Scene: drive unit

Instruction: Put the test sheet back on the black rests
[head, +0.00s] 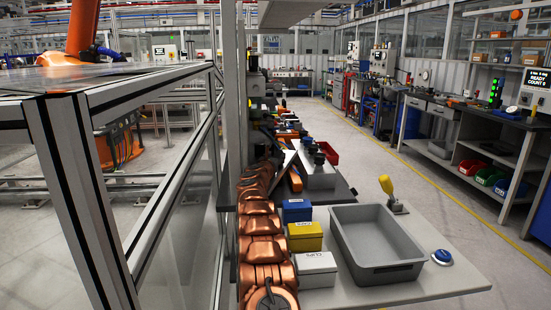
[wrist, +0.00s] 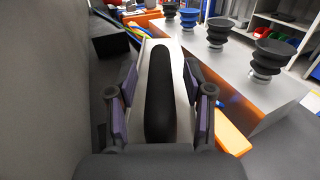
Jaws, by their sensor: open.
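My gripper (wrist: 160,118) is open in the wrist view, with one purple-padded finger on each side. Between the fingers is a narrow pale panel, probably the test sheet (wrist: 182,112), with a long black rounded strip (wrist: 160,92) along its middle. The fingers look apart from it; I cannot tell how deep they reach. Several black ribbed rests (wrist: 217,32) stand on a grey block (wrist: 205,72) to the right, with nothing on them. In the head view the block (head: 319,178) stands beyond the small boxes; my copper arm hides much around it.
Orange parts (wrist: 232,138) lie between panel and block. A grey wall is close on the left of the wrist view. The head view shows a grey tray (head: 377,268), blue, yellow and white boxes (head: 305,237), a blue button (head: 442,257) and an aluminium frame (head: 80,190) at left.

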